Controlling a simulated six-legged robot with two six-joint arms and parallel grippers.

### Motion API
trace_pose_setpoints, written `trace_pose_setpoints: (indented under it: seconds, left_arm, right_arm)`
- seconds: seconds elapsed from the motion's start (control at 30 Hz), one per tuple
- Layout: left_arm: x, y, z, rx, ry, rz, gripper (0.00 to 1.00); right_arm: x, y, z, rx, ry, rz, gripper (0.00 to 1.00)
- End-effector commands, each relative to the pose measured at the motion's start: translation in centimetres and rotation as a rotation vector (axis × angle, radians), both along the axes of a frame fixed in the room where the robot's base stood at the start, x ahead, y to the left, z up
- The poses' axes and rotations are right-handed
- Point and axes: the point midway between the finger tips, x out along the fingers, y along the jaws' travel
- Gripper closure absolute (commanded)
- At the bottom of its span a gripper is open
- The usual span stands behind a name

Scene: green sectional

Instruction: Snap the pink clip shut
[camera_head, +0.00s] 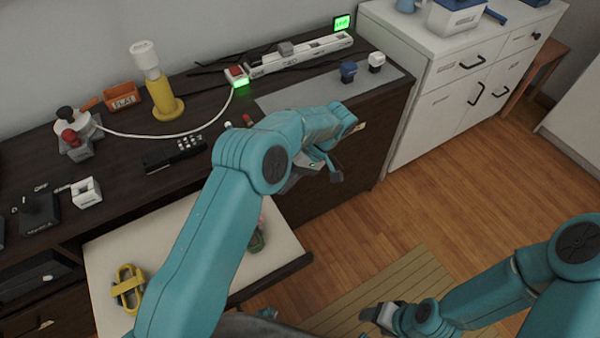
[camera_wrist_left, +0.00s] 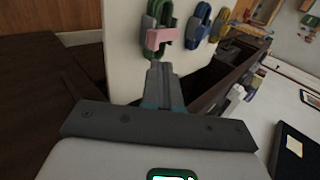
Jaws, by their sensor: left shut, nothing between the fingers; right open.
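A pink piece (camera_wrist_left: 162,38) lies across a green loop with a grey body in the left wrist view. They sit on a pale board. In the head view my left arm hides most of them; a little pink (camera_head: 262,218) and the green part (camera_head: 257,239) show beside it. My left gripper (camera_head: 330,172) is shut and empty, beyond the board's right edge. In the left wrist view its fingertips (camera_wrist_left: 161,70) point at the pink piece from just below; I cannot tell whether they touch. My right gripper (camera_head: 378,315) is open, low over the floor mat.
The pale board (camera_head: 150,245) sits in a pulled-out drawer and also holds a yellow clip (camera_head: 128,288) and, in the wrist view, a blue clip (camera_wrist_left: 197,26). The dark cabinet top behind carries a yellow lamp-like stand (camera_head: 163,98), a power strip (camera_head: 300,53) and small switches.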

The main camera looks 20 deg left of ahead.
Motion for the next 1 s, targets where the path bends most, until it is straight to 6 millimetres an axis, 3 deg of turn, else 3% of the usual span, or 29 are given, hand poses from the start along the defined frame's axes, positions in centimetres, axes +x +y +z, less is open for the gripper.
trace_pose_setpoints:
  seconds: [0.33, 1.0]
  left_arm:
    - [2.9, -2.3, 1.1, 0.002, -0.002, -0.003, 1.00]
    - [3.5, -3.1, 1.3, 0.000, -0.004, -0.002, 1.00]
  right_arm:
    - [0.0, 0.0, 0.6, 0.000, 0.000, 0.000, 0.40]
    - [0.0, 0.0, 0.9, 0.000, 0.000, 0.000, 0.40]
